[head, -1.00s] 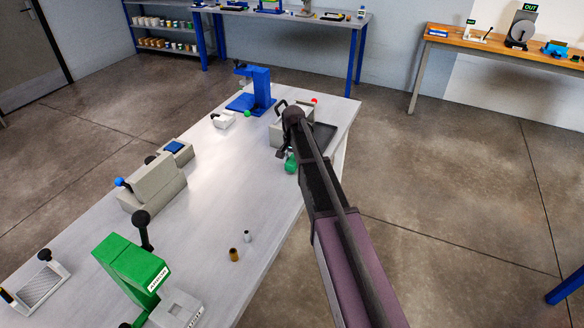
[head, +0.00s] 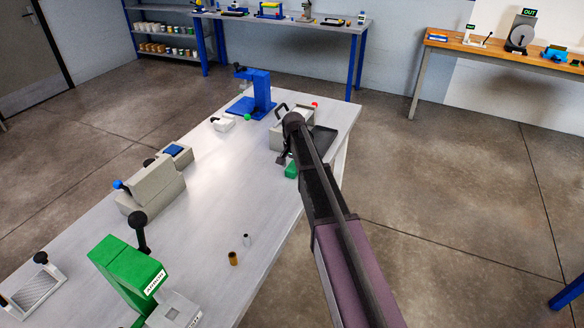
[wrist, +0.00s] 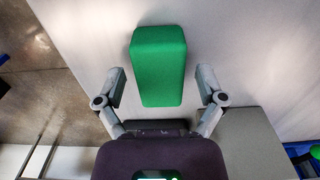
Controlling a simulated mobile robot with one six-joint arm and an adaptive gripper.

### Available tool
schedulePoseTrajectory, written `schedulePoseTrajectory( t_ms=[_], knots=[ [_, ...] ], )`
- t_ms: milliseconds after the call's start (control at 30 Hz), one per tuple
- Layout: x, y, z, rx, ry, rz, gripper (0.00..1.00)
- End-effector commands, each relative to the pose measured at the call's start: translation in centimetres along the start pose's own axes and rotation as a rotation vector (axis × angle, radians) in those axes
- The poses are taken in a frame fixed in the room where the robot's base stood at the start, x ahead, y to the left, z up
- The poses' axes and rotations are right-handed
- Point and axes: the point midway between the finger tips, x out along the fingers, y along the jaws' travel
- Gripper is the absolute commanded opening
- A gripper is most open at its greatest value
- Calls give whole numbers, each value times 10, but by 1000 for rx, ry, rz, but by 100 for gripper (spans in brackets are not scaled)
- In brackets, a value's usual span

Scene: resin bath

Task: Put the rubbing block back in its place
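A green block (head: 291,171), which I take to be the rubbing block, is at the right edge of the grey bench, partly hidden by my arm in the head view. In the wrist view, the green block (wrist: 158,65) lies lengthwise between my gripper's (wrist: 161,74) two spread fingers. A gap shows on each side of it, so the gripper is open and holds nothing. In the head view my gripper (head: 284,158) is small and dark beside the block. I cannot tell which spot is the block's place.
A grey bath-like box (head: 278,138) and a dark tray (head: 324,140) stand just behind my gripper. A blue stand (head: 260,95) is at the bench's far end. A green press (head: 125,268) and grey fixture (head: 152,187) stand to the left. The middle of the bench (head: 215,190) is clear.

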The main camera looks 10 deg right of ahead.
Motion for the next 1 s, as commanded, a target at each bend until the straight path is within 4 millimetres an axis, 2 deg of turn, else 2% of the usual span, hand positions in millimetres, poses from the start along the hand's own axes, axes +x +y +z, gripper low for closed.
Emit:
schedulePoseTrajectory(
  t_ms=[467,1000],
  knots=[
    [-4,0,0,0,0,0,90],
    [-44,0,0,0,0,0,90]
  ],
)
